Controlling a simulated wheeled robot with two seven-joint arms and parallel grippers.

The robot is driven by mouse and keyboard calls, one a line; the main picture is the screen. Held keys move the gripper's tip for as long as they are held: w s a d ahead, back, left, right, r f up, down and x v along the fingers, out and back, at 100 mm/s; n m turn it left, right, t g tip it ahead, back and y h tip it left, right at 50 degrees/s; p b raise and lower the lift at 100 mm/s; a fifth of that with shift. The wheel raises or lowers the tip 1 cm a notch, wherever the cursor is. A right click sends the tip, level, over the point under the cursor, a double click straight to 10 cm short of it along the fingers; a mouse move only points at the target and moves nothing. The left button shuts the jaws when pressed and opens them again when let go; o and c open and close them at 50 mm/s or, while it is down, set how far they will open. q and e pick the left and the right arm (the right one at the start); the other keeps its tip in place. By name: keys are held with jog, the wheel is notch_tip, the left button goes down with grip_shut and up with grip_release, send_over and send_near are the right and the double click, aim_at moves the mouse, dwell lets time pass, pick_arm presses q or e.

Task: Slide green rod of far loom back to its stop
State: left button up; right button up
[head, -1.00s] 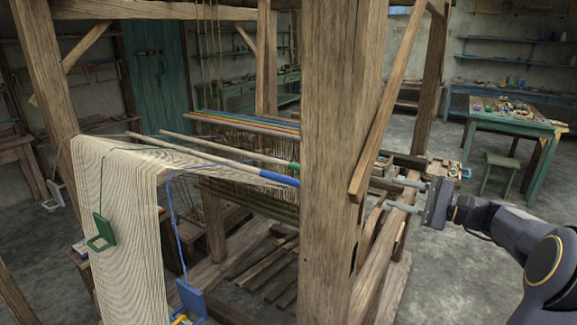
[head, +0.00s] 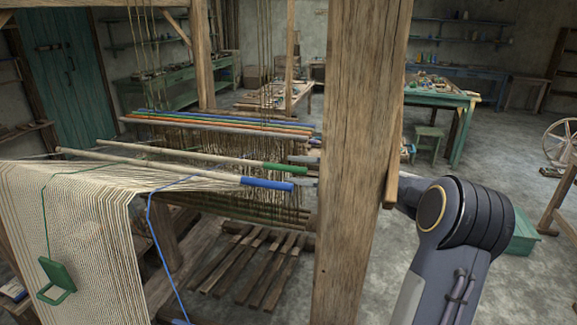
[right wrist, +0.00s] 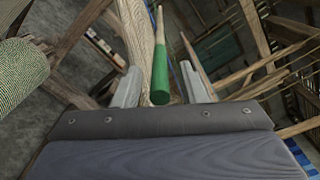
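The green-ended rod (head: 285,168) lies across the loom's pale warp, its green end pointing right toward the thick post. The blue-ended rod (head: 267,184) lies in front of it. My right gripper (head: 304,172) is mostly hidden behind the post; its fingertips show just left of it, close to the rod ends. In the right wrist view a green rod end (right wrist: 160,80) appears between the two spread fingers (right wrist: 160,86), with gaps on both sides. My left gripper is out of view.
The thick wooden post (head: 360,150) stands between the camera and my right gripper. A green clip (head: 56,280) hangs on a cord before the striped warp (head: 90,240). Coloured bars (head: 220,122) lie farther back.

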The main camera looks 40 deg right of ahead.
jog(key=shift+x, duration=1)
jog(key=shift+c, duration=0.5)
grip_shut()
